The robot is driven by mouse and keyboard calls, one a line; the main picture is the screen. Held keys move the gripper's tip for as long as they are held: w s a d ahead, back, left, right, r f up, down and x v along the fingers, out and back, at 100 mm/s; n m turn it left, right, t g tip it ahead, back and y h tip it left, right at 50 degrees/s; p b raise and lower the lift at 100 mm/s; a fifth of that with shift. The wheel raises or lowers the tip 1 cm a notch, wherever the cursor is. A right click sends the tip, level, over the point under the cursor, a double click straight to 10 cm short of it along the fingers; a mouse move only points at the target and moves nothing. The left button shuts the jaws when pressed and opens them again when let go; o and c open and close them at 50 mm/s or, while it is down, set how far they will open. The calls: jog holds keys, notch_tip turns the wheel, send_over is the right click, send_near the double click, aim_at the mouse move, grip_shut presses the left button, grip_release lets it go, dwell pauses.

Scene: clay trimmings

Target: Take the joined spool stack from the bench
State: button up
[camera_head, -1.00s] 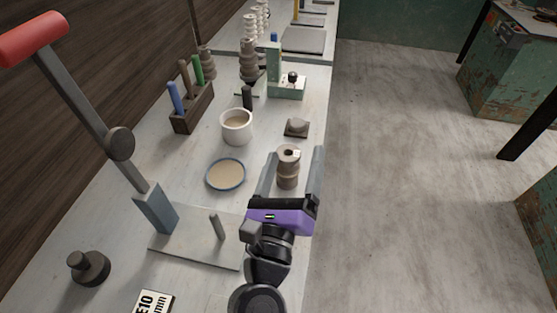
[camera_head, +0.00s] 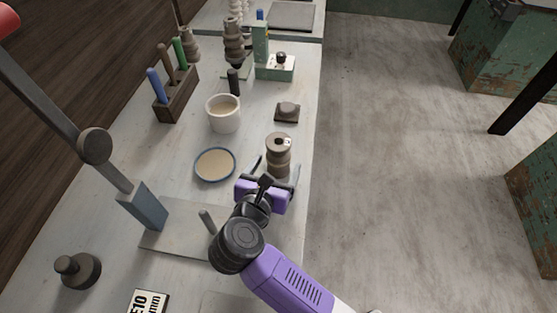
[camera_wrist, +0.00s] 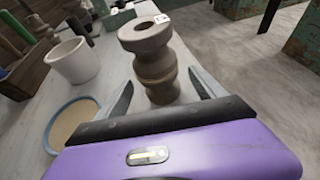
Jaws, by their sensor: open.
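The joined spool stack (camera_head: 279,152) is a brown-grey clay piece with flared rims, a narrow waist and a hole in its top. It stands upright on the bench (camera_head: 190,213) near the right edge. In the wrist view the stack (camera_wrist: 153,60) stands ahead, with a small white label on its top rim. My gripper (camera_head: 277,171) is open and low over the bench, on the near side of the stack. In the wrist view its fingers (camera_wrist: 158,92) are spread to the left and right of the stack's lower part. I cannot tell whether either finger touches it.
A blue-rimmed dish (camera_head: 215,166) lies to the left, with a white cup (camera_head: 223,113) behind it. A lever press (camera_head: 143,206) stands at left. The floor to the right is open.

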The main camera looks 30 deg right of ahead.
jog(key=shift+x, duration=1.3)
jog(key=c, duration=1.5)
jog(key=shift+r, duration=0.15)
jog(key=shift+c, duration=1.1)
